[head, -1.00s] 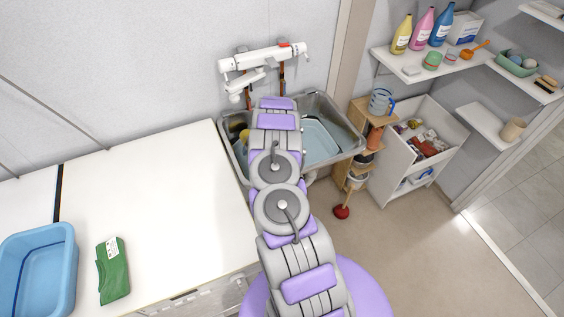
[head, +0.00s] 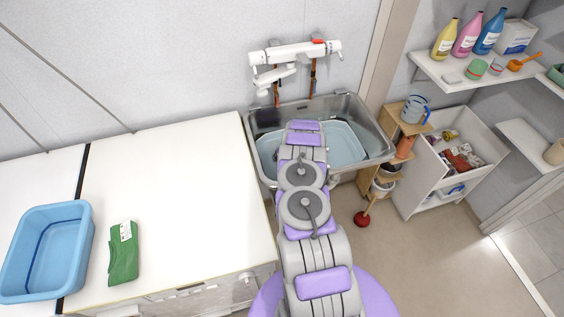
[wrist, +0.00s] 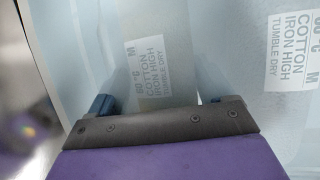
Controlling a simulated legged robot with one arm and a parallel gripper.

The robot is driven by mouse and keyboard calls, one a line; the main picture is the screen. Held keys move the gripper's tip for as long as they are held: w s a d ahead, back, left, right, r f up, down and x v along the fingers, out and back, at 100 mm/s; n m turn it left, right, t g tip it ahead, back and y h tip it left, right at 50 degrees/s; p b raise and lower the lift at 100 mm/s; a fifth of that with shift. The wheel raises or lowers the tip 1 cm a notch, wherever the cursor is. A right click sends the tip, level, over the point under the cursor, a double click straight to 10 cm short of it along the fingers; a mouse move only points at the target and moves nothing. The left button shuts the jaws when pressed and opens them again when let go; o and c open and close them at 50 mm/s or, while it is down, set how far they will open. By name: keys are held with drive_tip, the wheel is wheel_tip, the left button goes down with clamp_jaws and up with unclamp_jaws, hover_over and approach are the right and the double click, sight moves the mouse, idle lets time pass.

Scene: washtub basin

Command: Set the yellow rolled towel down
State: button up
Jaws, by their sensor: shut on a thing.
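In the wrist view my gripper (wrist: 157,101) has its two dark blue fingers on either side of a grey-blue cloth piece (wrist: 148,72) with a printed care label, and it is shut on it. A paler blue surface with a similar label (wrist: 292,50) lies beside and around it. In the head view my arm reaches into the metal sink (head: 374,139), over a pale blue thing (head: 345,146) inside it. My arm hides the gripper there. No yellow towel shows clearly now.
A white mixer tap (head: 295,52) hangs above the sink. Left, a white counter (head: 190,190) has free room, with a green folded cloth (head: 123,252) and a blue tub (head: 48,252). Right are a wooden rack (head: 404,122) and a white bin cabinet (head: 425,185).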

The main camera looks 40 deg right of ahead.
drive_tip(key=shift+s+d, duration=0.1)
drive_tip(key=o, duration=0.8)
drive_tip(key=shift+f, duration=0.1)
drive_tip(key=o, duration=0.3)
drive_tip(key=shift+a+r, duration=0.2)
drive_tip(key=shift+a, duration=0.4)
drive_tip(key=shift+s+d+r, duration=0.15)
drive_tip(key=shift+d+r, duration=0.2)
drive_tip(key=shift+r, duration=0.1)
drive_tip(key=p+v, duration=0.2)
drive_tip(key=v, duration=0.7)
drive_tip(key=shift+s+a+r+p, duration=0.15)
drive_tip(key=shift+r+p, duration=0.15)
drive_tip(key=shift+r, duration=0.1)
drive_tip(key=shift+s+r, duration=0.3)
drive_tip(key=shift+r, duration=0.1)
drive_tip(key=shift+r, duration=0.15)
